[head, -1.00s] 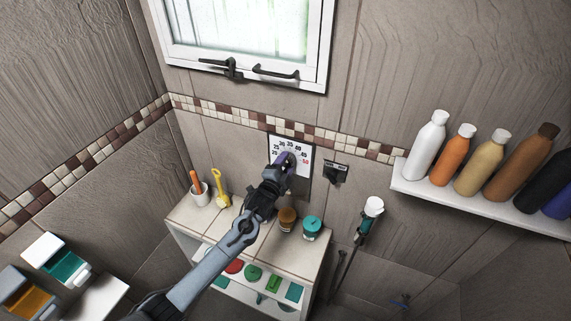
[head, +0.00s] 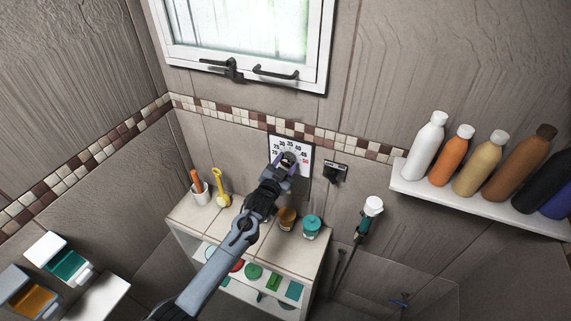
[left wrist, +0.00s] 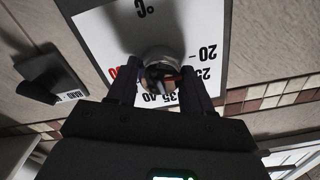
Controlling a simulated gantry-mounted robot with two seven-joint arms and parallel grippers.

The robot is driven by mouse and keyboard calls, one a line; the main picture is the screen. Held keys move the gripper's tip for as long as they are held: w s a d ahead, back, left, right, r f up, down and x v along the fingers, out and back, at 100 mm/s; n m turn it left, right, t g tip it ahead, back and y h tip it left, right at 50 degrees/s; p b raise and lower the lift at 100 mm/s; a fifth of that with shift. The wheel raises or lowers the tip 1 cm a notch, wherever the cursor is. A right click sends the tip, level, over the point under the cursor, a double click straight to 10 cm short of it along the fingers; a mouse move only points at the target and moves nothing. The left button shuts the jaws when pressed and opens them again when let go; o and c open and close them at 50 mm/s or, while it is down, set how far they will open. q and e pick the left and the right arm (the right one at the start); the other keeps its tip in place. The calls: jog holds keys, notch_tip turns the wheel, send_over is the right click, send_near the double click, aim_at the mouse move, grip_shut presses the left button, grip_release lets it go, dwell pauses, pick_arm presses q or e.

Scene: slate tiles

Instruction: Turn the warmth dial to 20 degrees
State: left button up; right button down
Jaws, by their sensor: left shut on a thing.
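The warmth dial is a white plate (head: 304,145) on the wall with numbers around a round metallic knob (head: 289,157). My left gripper (head: 286,163) is at the plate, its two dark purple fingers on either side of the knob and shut on it. In the left wrist view the knob (left wrist: 160,72) sits between the fingers, and the scale appears upside down. There "20" and "25" are on the right, "35" and "40" are below, and red digits are at the left. I cannot make out where the knob's pointer sits. My right gripper is not in view.
A dark wall switch (head: 336,172) is just right of the dial. A shelf of bottles (head: 480,200) juts out at right. A window (head: 245,45) is above.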

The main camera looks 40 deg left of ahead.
pick_arm(q)
jog(key=shift+n, duration=0.3)
dwell(0.4)
jog(key=o, duration=1)
jog(key=shift+o, duration=0.2)
jog(key=shift+s+d+f, duration=0.1)
jog(key=shift+s+d, duration=0.05)
jog(key=shift+s, duration=0.4)
jog(key=b+v, duration=0.1)
jog(key=v, duration=0.8)
jog(key=shift+s+b, duration=0.35)
jog(key=shift+d, duration=0.1)
